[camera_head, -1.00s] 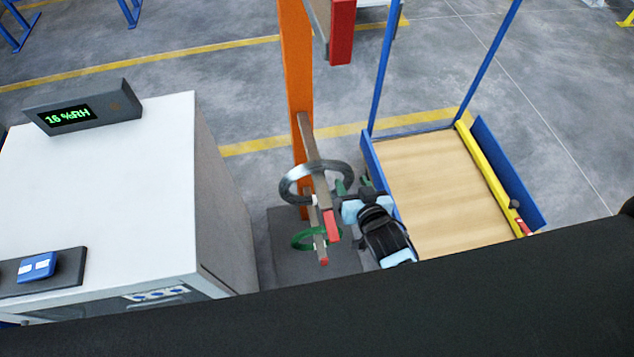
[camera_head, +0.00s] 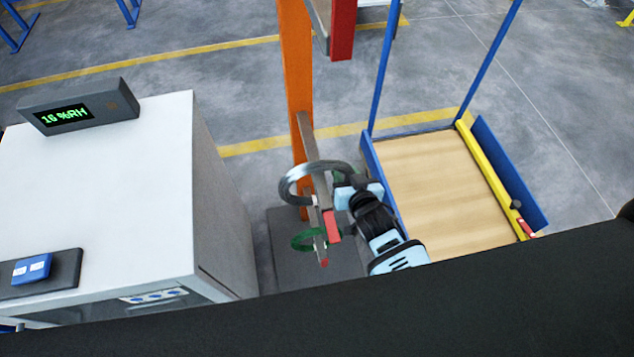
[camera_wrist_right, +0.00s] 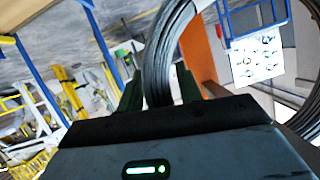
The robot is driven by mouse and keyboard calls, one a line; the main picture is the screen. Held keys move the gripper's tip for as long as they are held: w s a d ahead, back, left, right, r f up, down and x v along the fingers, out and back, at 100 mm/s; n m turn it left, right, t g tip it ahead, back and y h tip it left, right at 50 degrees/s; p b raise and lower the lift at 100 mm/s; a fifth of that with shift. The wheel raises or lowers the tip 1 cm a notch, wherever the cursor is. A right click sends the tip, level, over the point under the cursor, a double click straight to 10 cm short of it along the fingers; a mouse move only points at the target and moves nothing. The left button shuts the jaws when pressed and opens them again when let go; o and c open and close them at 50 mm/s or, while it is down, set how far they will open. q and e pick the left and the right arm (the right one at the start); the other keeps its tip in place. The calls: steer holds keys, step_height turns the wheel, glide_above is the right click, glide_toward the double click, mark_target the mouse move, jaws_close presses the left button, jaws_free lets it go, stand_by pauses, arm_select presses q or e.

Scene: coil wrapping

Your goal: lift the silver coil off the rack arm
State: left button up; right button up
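The silver coil (camera_head: 287,184), a ring of grey wire, hangs around the grey rack arm (camera_head: 322,188) with the red tip. My right gripper (camera_head: 338,177) is at the coil's right side. In the right wrist view the coil (camera_wrist_right: 168,50) passes between the two green fingers of my right gripper (camera_wrist_right: 161,92), with no clear gap on either side, so it looks shut on the coil. The far finger is hidden in the head view. My left gripper is not in view.
A green coil (camera_head: 303,241) hangs on a lower rack arm close below. The orange post (camera_head: 297,80) stands behind. A blue-framed cart with a wooden bed (camera_head: 430,190) is at the right. A white cabinet (camera_head: 110,190) with a humidity display stands at the left.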

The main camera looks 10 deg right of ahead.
jaws_close()
steer(key=shift+r, duration=0.15)
steer(key=shift+r, duration=0.1)
step_height(320, 180, up, 3)
steer(key=shift+w+r+p, duration=0.1)
steer(key=shift+r+p, duration=0.1)
steer(key=shift+p, duration=0.25)
steer(key=s+d+r, duration=0.1)
steer(key=s+d, duration=0.2)
steer(key=s, duration=1.2)
steer(key=shift+s+r, duration=0.2)
steer(key=shift+s, duration=0.2)
steer(key=shift+d, duration=0.1)
